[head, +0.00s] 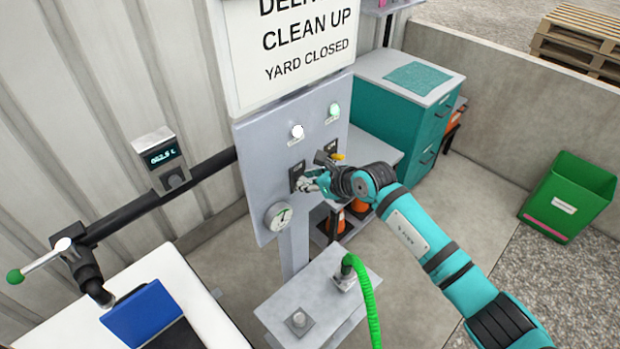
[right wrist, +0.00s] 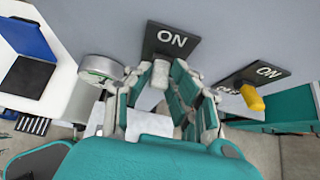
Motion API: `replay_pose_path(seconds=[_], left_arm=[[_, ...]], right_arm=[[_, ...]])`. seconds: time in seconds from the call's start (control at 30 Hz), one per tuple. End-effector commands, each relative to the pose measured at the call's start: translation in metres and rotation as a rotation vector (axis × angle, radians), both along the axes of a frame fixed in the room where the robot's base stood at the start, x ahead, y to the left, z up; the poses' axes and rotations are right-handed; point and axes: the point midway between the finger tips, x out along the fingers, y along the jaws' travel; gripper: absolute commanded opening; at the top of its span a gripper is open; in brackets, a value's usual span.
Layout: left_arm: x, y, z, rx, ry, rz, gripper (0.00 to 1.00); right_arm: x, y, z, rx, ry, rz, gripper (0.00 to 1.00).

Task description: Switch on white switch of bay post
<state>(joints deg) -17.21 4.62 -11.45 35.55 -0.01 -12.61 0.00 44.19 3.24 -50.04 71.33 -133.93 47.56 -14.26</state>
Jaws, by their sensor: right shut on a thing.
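The bay post's grey panel (head: 258,150) stands in the middle of the head view under a large sign. The white switch (right wrist: 160,74) sits on a dark plate (right wrist: 171,40) marked ON in the right wrist view. My right gripper (head: 309,183) is at this plate, and its fingers are shut around the white switch lever, which they partly hide. A yellow switch (right wrist: 252,97) on a second ON plate is to the right, apart from the fingers. Above the switches a white lamp (head: 297,131) looks bright, and a pale green lamp (head: 334,109) is beside it. My left gripper is not in view.
A round gauge (head: 279,216) is just below left of the switches. A grey stand (head: 318,300) with a green hose (head: 362,285) is below the panel. A teal cabinet (head: 425,125) stands behind right. A pipe with a valve runs along the left wall.

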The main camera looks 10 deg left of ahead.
Motion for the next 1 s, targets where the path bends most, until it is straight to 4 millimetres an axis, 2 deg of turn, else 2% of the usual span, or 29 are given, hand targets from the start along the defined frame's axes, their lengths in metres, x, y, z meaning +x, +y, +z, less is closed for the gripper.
replay_pose_path(seconds=[0.4,1.0], left_arm=[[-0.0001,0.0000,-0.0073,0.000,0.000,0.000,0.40],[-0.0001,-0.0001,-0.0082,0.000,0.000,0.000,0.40]], right_arm=[[0.0033,0.0037,0.0079,-0.194,0.126,0.000,0.00],[0.0032,0.0046,0.0091,-0.232,0.154,0.000,0.00]])
